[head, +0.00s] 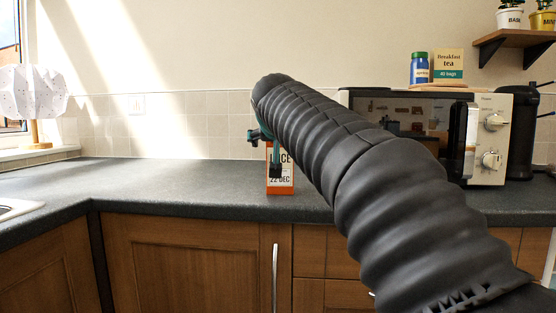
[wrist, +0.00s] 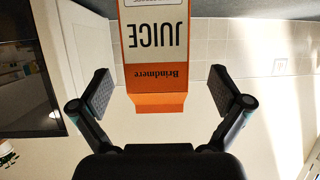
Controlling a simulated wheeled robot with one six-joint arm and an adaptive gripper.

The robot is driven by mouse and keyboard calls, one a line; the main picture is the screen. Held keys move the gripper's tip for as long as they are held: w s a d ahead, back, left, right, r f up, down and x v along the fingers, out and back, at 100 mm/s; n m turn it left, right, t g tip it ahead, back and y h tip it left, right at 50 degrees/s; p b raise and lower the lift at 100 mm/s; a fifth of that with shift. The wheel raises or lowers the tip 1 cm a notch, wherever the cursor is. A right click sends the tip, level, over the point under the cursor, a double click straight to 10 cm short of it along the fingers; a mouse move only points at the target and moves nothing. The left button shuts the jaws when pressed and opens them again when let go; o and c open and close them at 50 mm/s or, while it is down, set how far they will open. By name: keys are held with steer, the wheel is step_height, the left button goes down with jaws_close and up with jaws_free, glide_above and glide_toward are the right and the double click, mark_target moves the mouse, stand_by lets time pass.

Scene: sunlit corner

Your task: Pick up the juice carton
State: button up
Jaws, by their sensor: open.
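The juice carton (head: 283,181) is orange and white with dark lettering and stands on the dark worktop near its front edge. My arm and gripper hide its upper part in the head view. In the wrist view the carton (wrist: 156,60) appears upside down, its orange gabled top pointing toward my gripper (wrist: 163,100). My gripper is open, with one finger pad on each side of the carton's line and a clear gap to each. The pads look level with the carton's top end. In the head view my gripper (head: 266,150) is partly hidden behind my arm.
A microwave (head: 490,145) stands to the right on the worktop (head: 170,185), with a blue jar (head: 419,68) and a tea box (head: 448,64) on top. A lamp (head: 33,95) is at the left by the window. The worktop left of the carton is clear.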

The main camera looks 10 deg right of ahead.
steer(key=shift+d+p+x, duration=0.1)
steer(key=shift+p+x, duration=0.05)
steer(key=shift+x, duration=1.2)
steer(key=shift+d+p+x, duration=0.15)
steer(key=shift+x, duration=1.2)
steer(key=shift+r, duration=0.15)
steer(key=c, duration=1.7)
steer(key=shift+r, duration=0.1)
steer(key=shift+c, duration=0.6)
